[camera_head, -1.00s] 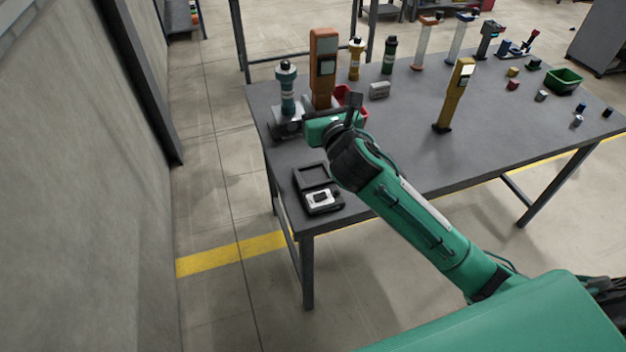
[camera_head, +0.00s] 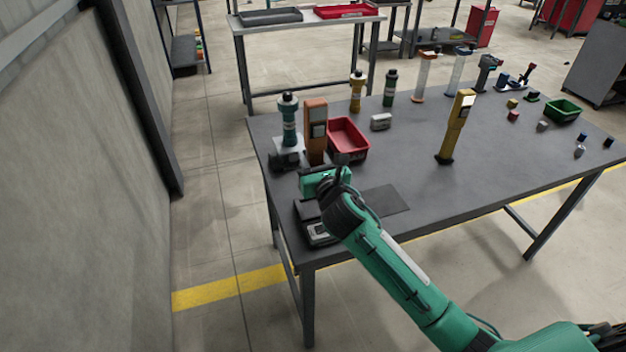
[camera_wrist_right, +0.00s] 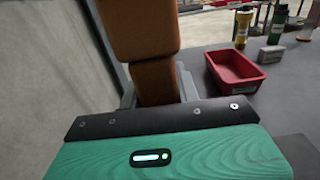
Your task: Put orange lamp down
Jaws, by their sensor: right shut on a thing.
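My left gripper is not in view.
A teal lamp (camera_head: 289,122) stands close left of the orange lamp, and a red bin (camera_head: 347,151) close right. A yellow lamp (camera_head: 455,125) stands farther right. A dark case with a device (camera_head: 318,236) lies near the front-left corner. The table's middle is mostly clear.

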